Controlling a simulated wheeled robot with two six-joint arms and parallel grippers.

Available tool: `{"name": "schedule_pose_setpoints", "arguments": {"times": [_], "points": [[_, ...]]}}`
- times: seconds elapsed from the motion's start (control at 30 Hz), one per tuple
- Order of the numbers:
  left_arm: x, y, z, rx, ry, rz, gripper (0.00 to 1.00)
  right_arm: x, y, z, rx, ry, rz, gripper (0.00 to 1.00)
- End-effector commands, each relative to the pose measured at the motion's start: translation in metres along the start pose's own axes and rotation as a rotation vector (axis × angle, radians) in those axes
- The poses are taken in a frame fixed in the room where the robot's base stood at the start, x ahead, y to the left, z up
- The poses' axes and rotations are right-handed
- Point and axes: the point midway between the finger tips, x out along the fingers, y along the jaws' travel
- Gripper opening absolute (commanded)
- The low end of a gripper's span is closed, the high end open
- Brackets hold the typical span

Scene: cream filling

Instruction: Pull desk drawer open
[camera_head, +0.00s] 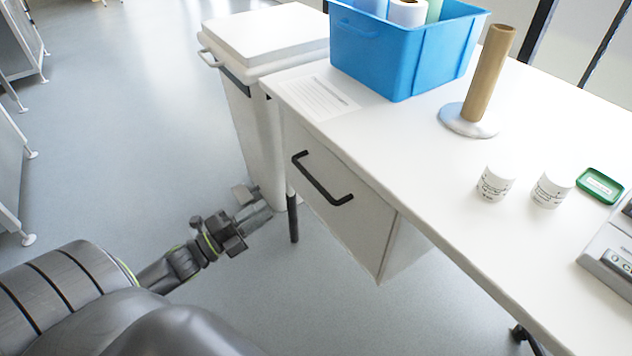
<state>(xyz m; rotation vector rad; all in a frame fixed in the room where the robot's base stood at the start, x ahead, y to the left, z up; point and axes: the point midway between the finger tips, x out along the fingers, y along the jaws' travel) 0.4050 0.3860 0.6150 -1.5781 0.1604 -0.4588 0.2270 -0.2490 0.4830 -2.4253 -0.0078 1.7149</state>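The desk drawer (338,203) is a light grey box under the white desk top (400,152). Its front looks closed, with a black bar handle (321,180) across it. My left gripper (251,203) is to the left of the drawer and lower in the picture, over the floor and apart from the handle. Its two fingers are spread, with nothing seen between them. My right gripper is not in view.
A white bin (262,40) stands left of the desk. On the desk are a blue crate (378,62), a paper sheet, a tan roll on a stand (487,72), two white jars, a green-rimmed item and a grey device.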

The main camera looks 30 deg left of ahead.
Motion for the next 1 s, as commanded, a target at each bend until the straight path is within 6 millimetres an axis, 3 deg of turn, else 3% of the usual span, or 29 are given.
{"name": "schedule_pose_setpoints", "arguments": {"times": [0.3,0.6,0.8,1.0], "points": [[0.071,0.0,0.0,0.001,0.0,-0.005,0.3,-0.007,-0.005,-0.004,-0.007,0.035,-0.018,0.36],[0.123,-0.001,0.0,-0.001,-0.002,-0.003,0.3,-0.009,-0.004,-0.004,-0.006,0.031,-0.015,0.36],[0.141,0.0,0.001,-0.002,-0.002,-0.001,0.3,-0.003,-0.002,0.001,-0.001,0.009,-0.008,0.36],[0.145,0.001,0.001,-0.002,-0.003,0.001,0.3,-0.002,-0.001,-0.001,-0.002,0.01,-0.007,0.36]]}}
